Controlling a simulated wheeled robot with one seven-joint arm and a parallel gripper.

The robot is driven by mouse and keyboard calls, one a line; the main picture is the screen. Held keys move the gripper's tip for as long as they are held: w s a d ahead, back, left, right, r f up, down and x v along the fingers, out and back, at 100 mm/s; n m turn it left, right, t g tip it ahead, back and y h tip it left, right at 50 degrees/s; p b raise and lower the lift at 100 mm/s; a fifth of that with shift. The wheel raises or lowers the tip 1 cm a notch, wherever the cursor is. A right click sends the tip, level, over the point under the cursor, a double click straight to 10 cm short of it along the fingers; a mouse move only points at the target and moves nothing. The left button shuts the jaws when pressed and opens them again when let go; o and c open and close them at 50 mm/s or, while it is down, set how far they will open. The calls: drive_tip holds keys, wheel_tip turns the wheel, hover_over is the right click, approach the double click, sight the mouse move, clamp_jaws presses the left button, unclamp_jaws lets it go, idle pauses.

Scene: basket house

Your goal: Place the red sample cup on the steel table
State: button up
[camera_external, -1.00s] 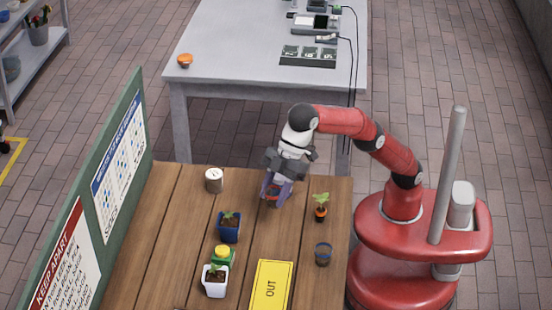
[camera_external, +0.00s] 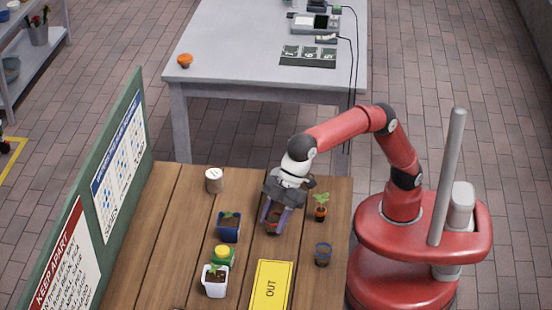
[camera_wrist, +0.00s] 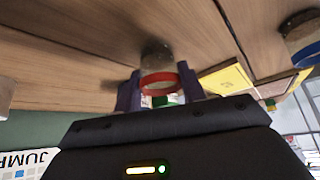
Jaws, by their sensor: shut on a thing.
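The red sample cup (camera_wrist: 158,82) shows in the wrist view as a small clear cup with a red rim and dark contents. My gripper (camera_wrist: 158,90) is shut on it, with one purple finger on each side. In the external view the cup (camera_external: 273,224) is partly hidden between the fingers of my gripper (camera_external: 274,229), over the wooden table. I cannot tell whether its base touches the wood. The steel table (camera_external: 235,55) is grey and stands behind the wooden one, across a floor gap.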

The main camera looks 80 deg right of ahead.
drive_tip(key=shift+f, duration=0.1)
drive_tip(key=shift+f, duration=0.15)
drive_tip(key=o, duration=1)
drive_tip(key=shift+c, duration=0.2)
drive_tip(key=shift+f+b, duration=0.2)
drive_tip(key=shift+b, duration=0.4)
drive_tip(key=p+v, duration=0.1)
drive_tip(key=v, duration=0.6)
drive_tip(key=shift+a+r, duration=0.25)
drive_tip(key=shift+r, duration=0.05)
drive_tip(key=shift+o, duration=0.5)
drive_tip(key=shift+s+d+r, duration=0.1)
drive_tip(key=shift+d+r, duration=0.15)
drive_tip(key=shift+r, duration=0.15)
